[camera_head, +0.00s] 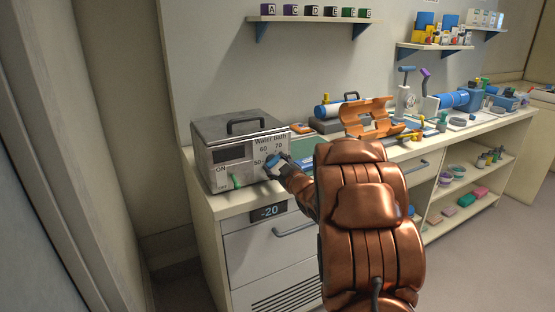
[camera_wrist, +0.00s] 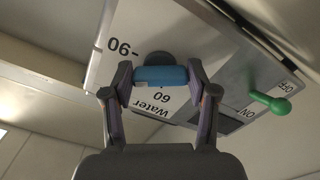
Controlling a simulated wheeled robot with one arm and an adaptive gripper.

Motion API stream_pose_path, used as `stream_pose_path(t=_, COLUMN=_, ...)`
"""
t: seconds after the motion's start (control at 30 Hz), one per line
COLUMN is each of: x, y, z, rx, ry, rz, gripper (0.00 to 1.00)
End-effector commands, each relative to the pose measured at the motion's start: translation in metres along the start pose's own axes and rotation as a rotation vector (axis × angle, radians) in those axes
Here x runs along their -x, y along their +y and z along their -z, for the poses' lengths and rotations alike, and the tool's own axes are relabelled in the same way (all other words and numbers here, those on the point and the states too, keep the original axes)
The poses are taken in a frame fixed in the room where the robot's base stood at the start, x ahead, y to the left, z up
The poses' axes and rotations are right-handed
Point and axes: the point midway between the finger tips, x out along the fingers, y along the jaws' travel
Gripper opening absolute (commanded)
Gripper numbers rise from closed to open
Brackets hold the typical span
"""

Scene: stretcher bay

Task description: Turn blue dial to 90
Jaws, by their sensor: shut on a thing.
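The blue dial (camera_wrist: 160,77) is a bar on a dark round base on the front panel of the metal water bath (camera_head: 215,132). In the head view the dial (camera_head: 271,160) is small and partly covered by my gripper (camera_head: 276,166). In the wrist view my gripper (camera_wrist: 160,88) has one finger at each end of the blue bar and is shut on it. The bar lies nearly level in that view. An upside-down 90 mark (camera_wrist: 122,47) shows beside the dial's base; an upside-down 60 is below the bar. Which number the dial points to, I cannot tell.
A green switch (camera_wrist: 270,103) with ON and OFF labels sits on the same panel. The bath stands at the counter's left end, above a drawer marked -20 (camera_head: 268,212). A shelf (camera_head: 310,19) with lettered blocks hangs above.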

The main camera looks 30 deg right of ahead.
Motion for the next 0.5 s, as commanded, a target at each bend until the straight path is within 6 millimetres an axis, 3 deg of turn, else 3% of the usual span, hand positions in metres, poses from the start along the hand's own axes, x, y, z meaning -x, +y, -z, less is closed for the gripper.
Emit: stream_pose_path(t=0.5, x=0.0004, y=-0.0024, z=0.0006, rx=-0.421, ry=-0.003, rz=0.003, gripper=0.23)
